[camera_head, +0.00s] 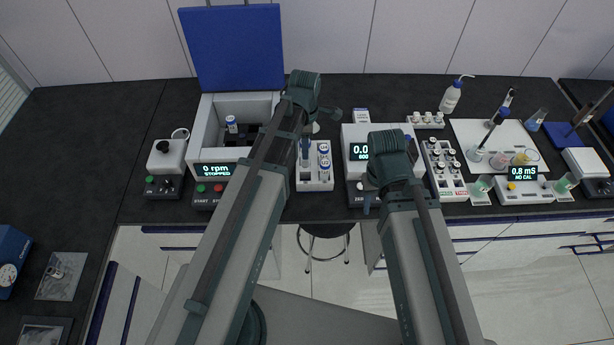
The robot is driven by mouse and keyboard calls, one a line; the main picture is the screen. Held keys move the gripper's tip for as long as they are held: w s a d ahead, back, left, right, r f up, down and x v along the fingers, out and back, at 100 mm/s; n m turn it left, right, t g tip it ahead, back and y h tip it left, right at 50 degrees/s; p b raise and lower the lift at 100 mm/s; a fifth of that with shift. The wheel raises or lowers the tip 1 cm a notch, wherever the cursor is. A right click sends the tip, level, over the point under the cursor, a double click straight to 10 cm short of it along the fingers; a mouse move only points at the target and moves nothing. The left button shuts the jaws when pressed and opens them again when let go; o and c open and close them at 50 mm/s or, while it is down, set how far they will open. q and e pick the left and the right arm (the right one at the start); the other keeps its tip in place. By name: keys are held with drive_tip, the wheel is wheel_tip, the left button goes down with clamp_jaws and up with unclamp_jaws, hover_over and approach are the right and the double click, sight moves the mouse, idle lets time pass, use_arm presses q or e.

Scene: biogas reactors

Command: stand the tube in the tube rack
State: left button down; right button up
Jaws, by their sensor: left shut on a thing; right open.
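The white tube rack (315,183) stands on the dark bench at the middle, with several white-capped, blue-labelled tubes in its right-hand row. My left gripper (306,134) is above the rack's back left part, shut on a tube (305,152). The tube hangs roughly upright over or at the left row. I cannot tell whether its lower end is inside a hole. My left arm covers part of the rack's left side. My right gripper (367,198) is open and empty, in front of the balance at the bench's front edge.
A centrifuge (207,135) with raised blue lid (233,48) reads "0 rpm STOPPED" and holds a capped tube (231,124). A balance (358,134) stands right of the rack. A vial rack (448,183), wash bottle (451,97) and beakers stand further right.

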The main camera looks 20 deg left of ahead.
sight(305, 167)
use_arm(q)
drive_tip(key=shift+s+f, duration=0.1)
drive_tip(key=shift+f, duration=0.15)
wheel_tip(305, 167, down, 6)
drive_tip(key=b, duration=0.6)
wheel_tip(305, 167, down, 4)
drive_tip(key=b, duration=0.4)
drive_tip(key=shift+r, duration=0.25)
drive_tip(key=shift+f, duration=0.2)
drive_tip(key=shift+c, duration=2.3)
unclamp_jaws()
drive_tip(key=shift+r, duration=0.2)
